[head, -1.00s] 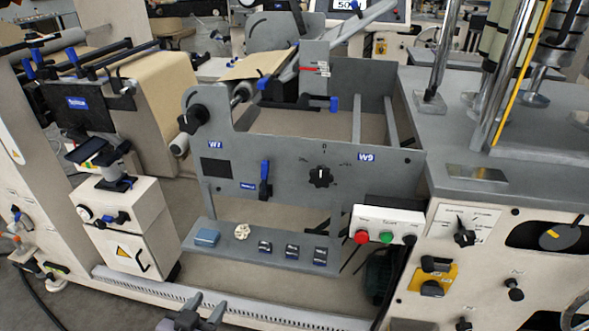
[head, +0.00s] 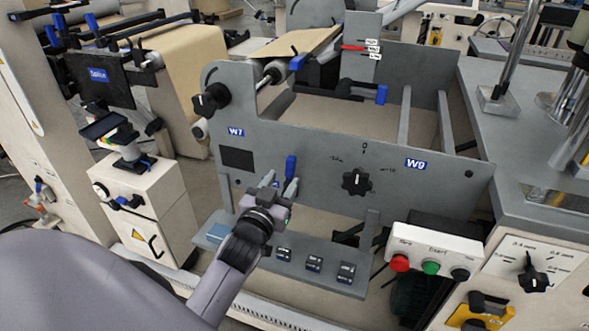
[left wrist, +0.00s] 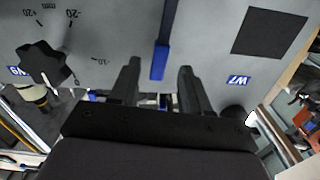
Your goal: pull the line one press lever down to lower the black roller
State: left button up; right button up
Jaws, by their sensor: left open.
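A blue-handled lever (head: 291,168) stands upright on the front of the grey panel (head: 310,150), between the W7 and W9 labels. I take it as the press lever. My left gripper (head: 280,182) is open in front of it, with the fingertips close to the handle. In the left wrist view, the picture is upside down and the blue handle (left wrist: 160,60) shows between the two spread fingers (left wrist: 160,70). I cannot tell whether they touch it. A dark roller part (head: 316,76) shows behind the panel, partly hidden. My right gripper is out of view.
A black knob (head: 356,181) sits right of the lever, with another (head: 211,99) at the panel's upper left. A shelf with small dark blocks (head: 314,264) juts out below. A button box (head: 435,250) stands at lower right. Other blue handles (head: 382,94) show above the panel.

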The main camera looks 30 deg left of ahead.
aim_at(289, 172)
pick_arm(q)
jog(key=shift+x, duration=2.65)
grip_shut()
